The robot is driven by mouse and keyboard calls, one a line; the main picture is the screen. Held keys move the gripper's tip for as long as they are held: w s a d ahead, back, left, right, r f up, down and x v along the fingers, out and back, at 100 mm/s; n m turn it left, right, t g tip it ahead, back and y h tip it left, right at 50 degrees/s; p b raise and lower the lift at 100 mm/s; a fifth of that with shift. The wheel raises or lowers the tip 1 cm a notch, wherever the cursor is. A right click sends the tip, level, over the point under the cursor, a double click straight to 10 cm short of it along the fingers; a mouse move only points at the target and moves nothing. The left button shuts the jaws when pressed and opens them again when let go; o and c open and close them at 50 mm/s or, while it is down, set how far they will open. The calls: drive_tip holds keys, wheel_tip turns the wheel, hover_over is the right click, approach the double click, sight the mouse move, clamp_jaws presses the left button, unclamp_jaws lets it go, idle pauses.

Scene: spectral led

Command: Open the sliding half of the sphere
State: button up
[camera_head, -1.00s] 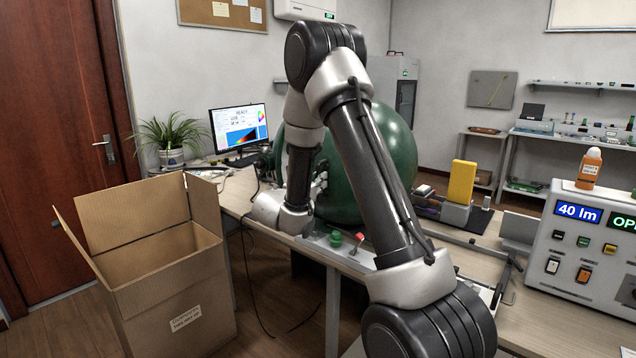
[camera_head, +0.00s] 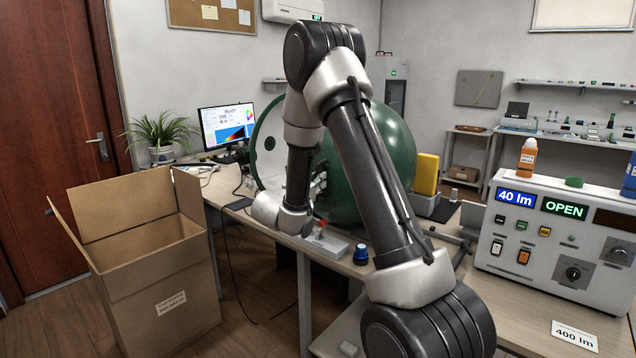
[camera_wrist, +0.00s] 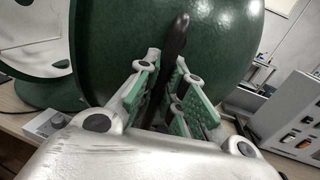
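The big green sphere (camera_head: 392,150) stands on the bench, partly hidden by my arm in the head view. Its halves are apart: the fixed half (camera_head: 266,165) shows a pale inside at the left. In the wrist view the green shell of the sliding half (camera_wrist: 110,50) fills the top, with the other half's pale inside (camera_wrist: 35,25) at the left. A black upright handle (camera_wrist: 174,45) stands in front of the shell. My gripper (camera_wrist: 166,68) has its green-padded fingers on both sides of this handle, apparently closed on it. In the head view the fingers (camera_head: 318,185) are partly hidden.
A control box (camera_head: 560,235) at the right reads "40 lm" and "OPEN". A small grey box with a red knob (camera_head: 322,226) and a blue-topped piece (camera_head: 361,255) sit at the bench front. A yellow block (camera_head: 426,174) is behind. An open carton (camera_head: 160,270) stands left.

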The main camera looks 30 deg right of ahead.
drive_tip(key=o, duration=0.4)
drive_tip(key=v, duration=1.2)
drive_tip(key=shift+f, duration=0.1)
